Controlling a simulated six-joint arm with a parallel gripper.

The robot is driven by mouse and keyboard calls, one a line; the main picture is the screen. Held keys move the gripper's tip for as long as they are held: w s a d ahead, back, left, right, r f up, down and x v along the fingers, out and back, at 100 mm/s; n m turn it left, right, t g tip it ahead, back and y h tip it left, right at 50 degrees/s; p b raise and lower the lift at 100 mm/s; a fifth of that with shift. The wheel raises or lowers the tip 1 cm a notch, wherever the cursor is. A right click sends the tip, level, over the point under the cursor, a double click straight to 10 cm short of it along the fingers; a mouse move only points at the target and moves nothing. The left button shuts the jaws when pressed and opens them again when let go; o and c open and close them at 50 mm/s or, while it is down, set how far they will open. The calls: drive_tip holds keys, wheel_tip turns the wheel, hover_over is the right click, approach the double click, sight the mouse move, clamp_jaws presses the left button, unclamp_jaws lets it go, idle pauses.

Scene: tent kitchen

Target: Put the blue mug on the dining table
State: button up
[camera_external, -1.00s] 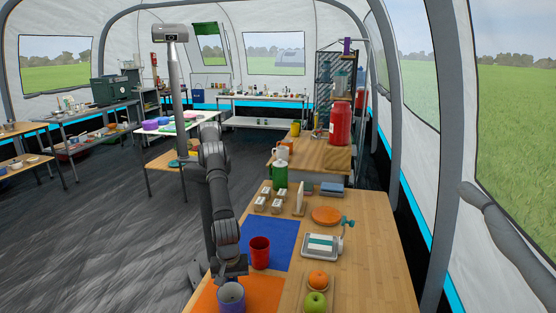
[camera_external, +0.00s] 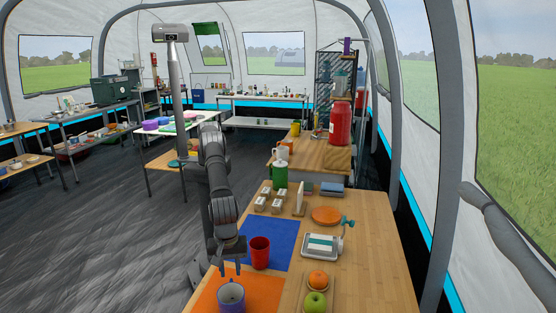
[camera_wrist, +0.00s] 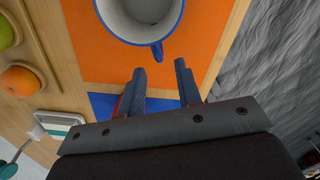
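The blue mug (camera_external: 231,298) stands upright on the orange mat (camera_external: 208,299) at the near end of the wooden table (camera_external: 376,262). In the wrist view the mug (camera_wrist: 108,28) has a blue rim and a pale inside, with its handle pointing toward my fingers. My gripper (camera_external: 231,271) is open and empty just beyond the mug, on the red cup's side. In the wrist view my gripper's fingertips (camera_wrist: 159,67) are apart, with a gap between them and the handle. The mug's far side is cut off in the wrist view.
A red cup (camera_external: 260,254) stands on a blue mat (camera_external: 280,233) close to my gripper. A tray with an orange (camera_external: 318,280) and a green apple (camera_external: 315,302) lies to the right. A white scale-like device (camera_external: 321,246) and an orange plate (camera_external: 326,215) are farther back.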

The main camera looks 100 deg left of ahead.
wheel_tip(320, 180, up, 5)
drive_tip(key=shift+f, duration=0.1)
idle(0.4)
drive_tip(key=shift+f, duration=4.05)
drive_tip(key=shift+f, duration=1.85)
drive_tip(key=shift+r, duration=0.3)
wheel_tip(320, 180, up, 15)
drive_tip(key=s+a+m, duration=0.1)
drive_tip(key=s+a, duration=0.1)
drive_tip(key=a, duration=1.1)
drive_tip(key=s+a, duration=0.2)
drive_tip(key=a, duration=1.1)
drive_tip(key=shift+a+r+m, duration=0.35)
drive_tip(key=shift+r+m, duration=0.05)
